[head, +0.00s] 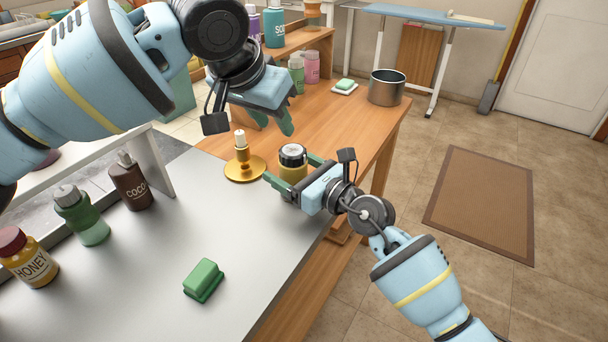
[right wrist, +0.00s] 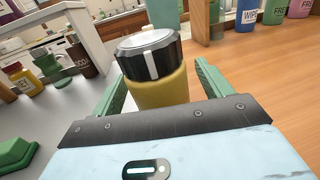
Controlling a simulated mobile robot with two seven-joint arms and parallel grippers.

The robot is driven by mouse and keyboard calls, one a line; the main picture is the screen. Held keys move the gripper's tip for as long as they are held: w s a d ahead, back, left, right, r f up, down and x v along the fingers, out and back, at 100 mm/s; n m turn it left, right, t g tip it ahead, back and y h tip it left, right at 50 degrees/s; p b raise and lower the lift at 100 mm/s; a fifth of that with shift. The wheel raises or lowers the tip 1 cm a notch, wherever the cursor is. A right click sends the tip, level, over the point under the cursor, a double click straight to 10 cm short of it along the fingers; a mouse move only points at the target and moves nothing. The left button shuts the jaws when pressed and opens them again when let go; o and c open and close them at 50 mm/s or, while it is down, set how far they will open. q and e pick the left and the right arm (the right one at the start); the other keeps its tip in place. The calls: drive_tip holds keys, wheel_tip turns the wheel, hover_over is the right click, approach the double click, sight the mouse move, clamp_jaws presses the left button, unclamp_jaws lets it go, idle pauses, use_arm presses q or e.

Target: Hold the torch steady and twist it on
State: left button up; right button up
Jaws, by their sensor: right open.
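The torch (head: 293,160) has a yellow body and a black and silver head, and stands upright near the counter's right edge. In the right wrist view the torch (right wrist: 158,85) is between the two green fingers of my right gripper (right wrist: 155,85), with visible gaps beside it. My right gripper (head: 291,171) is open around the torch from the lower right. My left gripper (head: 275,122) is above and to the left of the torch, apart from it and pointing down. Its jaw opening is not clear. The torch's base is hidden.
A gold candle holder (head: 244,165) stands close left of the torch. A green block (head: 203,280), a honey jar (head: 27,258), a green bottle (head: 82,215) and a brown bottle (head: 130,182) are on the grey counter. A metal pot (head: 386,88) stands farther back. The grey counter's middle is clear.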

drive_tip(key=shift+w+a, duration=0.45)
drive_tip(key=shift+a, duration=0.05)
drive_tip(key=c, duration=1.1)
drive_tip(key=shift+c, duration=0.2)
drive_tip(key=o, duration=0.5)
drive_tip(key=c, duration=0.4)
